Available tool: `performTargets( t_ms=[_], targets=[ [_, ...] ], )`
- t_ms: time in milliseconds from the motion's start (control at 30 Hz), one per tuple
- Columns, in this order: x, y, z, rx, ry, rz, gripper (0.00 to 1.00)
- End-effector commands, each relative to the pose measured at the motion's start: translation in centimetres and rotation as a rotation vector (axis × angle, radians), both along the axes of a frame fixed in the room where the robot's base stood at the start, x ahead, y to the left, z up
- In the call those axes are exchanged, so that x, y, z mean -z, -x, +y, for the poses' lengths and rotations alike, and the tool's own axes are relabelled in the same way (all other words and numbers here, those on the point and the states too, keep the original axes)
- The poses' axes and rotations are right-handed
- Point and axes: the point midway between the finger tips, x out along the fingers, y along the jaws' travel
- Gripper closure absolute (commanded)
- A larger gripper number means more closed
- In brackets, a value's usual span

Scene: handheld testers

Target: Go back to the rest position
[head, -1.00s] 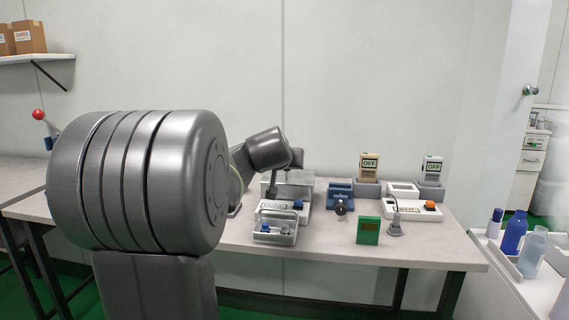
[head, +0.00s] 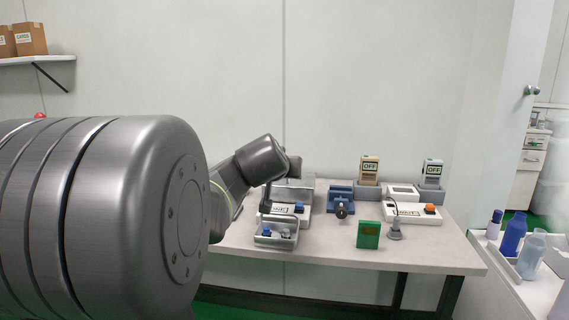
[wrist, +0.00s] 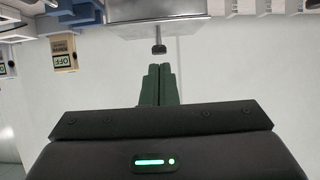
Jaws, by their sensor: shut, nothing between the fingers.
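My gripper (wrist: 158,85) shows in the wrist view with its two dark fingers together and nothing between them. That view is upside down, with the bench things hanging at the top edge. In the head view my arm reaches over the left part of the bench (head: 330,256). The dark gripper end is near the grey metal box, partly hidden by my arm, and its fingers are hard to make out. A beige tester (head: 370,165) and a grey tester (head: 432,168) stand upright in grey holders at the back right; both displays read OFF.
A metal tray (head: 275,242) with small blue parts sits at the front, the grey metal box (head: 303,185) behind. A blue fixture (head: 340,190), green box (head: 368,235), grey knob (head: 395,232) and white unit with orange button (head: 412,214) stand rightward. Bottles (head: 513,235) are at far right.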

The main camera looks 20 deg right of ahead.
Motion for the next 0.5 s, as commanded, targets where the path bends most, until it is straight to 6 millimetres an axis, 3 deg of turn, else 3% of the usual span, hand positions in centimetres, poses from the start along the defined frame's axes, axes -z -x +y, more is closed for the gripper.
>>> performTargets(
  t_ms=[200, 500],
  targets=[
    [1.0, 2.1, 1.4, -0.001, 0.002, -0.002, 1.00],
    [1.1, 2.6, 1.7, 0.000, 0.002, -0.003, 1.00]
  ],
)
